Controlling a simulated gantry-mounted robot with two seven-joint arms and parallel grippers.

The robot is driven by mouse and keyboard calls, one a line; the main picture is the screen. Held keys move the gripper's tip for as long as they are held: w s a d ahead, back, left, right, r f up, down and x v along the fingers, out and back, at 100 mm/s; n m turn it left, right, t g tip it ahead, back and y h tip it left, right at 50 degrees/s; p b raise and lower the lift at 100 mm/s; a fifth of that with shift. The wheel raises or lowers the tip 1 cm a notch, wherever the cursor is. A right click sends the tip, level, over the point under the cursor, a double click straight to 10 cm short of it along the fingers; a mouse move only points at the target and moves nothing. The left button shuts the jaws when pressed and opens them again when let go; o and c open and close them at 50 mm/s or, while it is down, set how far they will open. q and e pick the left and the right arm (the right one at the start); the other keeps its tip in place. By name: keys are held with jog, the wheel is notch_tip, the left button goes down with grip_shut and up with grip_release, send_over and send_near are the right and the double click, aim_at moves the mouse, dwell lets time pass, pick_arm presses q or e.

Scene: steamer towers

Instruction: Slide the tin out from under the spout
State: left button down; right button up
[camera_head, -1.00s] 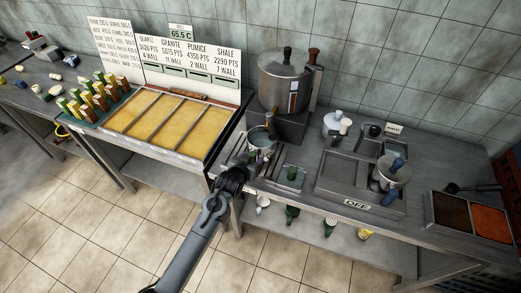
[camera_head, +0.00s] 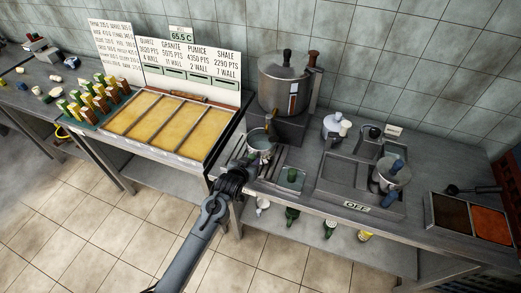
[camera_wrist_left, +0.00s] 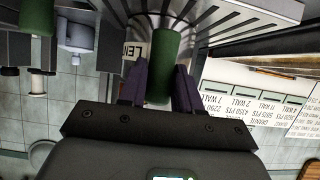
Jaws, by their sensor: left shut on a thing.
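A round metal tin (camera_head: 260,144) stands on the slatted rack in front of the big steel urn (camera_head: 284,80), close below the urn's spout (camera_head: 268,124). My left gripper (camera_head: 247,160) is at the tin's near left side, low over the bench edge. In the left wrist view its dark fingers (camera_wrist_left: 160,88) are shut on a green cylindrical grip (camera_wrist_left: 163,60), which looks like the tin's handle. My right gripper is in neither view.
Farther right are a recessed tray (camera_head: 342,179) and a lidded pot (camera_head: 391,173). The yellow sectioned table (camera_head: 160,122) is left. Floor in front is clear.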

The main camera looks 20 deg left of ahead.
pick_arm(q)
jog(key=s+a+p, duration=0.5)
jog(key=a, duration=0.1)
jog(key=shift+s, duration=0.15)
dwell(0.5)
jog(key=shift+a, duration=0.1)
